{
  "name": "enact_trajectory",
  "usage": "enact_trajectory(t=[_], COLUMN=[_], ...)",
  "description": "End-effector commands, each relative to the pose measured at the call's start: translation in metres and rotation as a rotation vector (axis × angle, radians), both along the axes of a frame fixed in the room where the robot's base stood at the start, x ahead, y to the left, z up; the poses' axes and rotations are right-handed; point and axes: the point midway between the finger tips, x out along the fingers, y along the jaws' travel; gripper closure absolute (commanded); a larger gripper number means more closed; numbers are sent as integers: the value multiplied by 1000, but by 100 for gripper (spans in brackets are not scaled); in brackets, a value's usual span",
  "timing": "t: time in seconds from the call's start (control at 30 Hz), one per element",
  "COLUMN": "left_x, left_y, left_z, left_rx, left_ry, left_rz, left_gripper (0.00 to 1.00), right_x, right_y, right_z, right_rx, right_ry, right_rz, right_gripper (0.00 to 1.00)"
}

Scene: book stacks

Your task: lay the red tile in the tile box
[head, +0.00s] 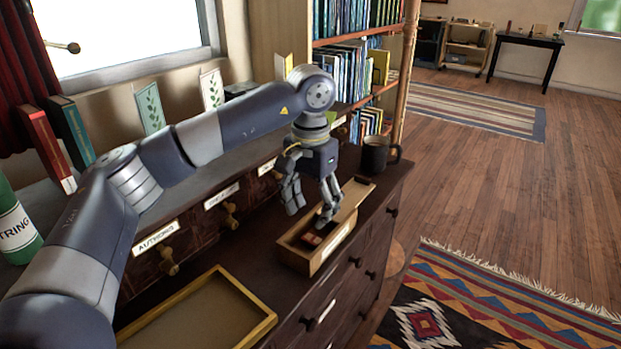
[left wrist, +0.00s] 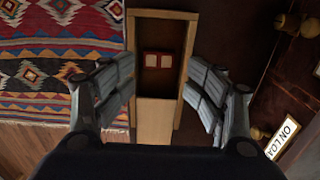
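The tile box (head: 333,243) is a long, open-topped wooden box on the dark cabinet; a pale wooden panel covers one end of it in the left wrist view (left wrist: 154,121). Red with two pale squares, the red tile (left wrist: 158,60) lies inside on the dark floor; I cannot tell whether it is one piece or two. A bit of it shows in the head view (head: 311,240). My left gripper (head: 309,216) is above the box, open and empty, its fingers on either side of the box in the left wrist view (left wrist: 162,92). My right gripper is out of view.
A dark mug (head: 376,155) stands behind the box near the cabinet's right edge. A yellow-rimmed tray (head: 205,315) lies in front at left. Red and green books (head: 50,150) and a green string tin (head: 15,228) stand at left. Labelled drawers line the back.

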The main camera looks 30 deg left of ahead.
Motion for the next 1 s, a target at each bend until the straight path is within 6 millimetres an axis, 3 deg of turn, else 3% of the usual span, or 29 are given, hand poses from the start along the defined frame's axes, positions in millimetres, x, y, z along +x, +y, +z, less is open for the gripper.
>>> enact_trajectory(t=[0.1,0.33,1.0], left_x=[1,1,1], left_y=[0,-1,0], left_z=[30,58,63], left_rx=[-1,-1,-1], left_ry=[-5,-3,-3], left_rz=[0,-1,0], left_gripper=[39,39,39], right_x=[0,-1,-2], right_y=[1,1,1], right_z=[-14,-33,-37], right_rx=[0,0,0], right_ry=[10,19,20], right_rz=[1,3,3], right_gripper=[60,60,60])
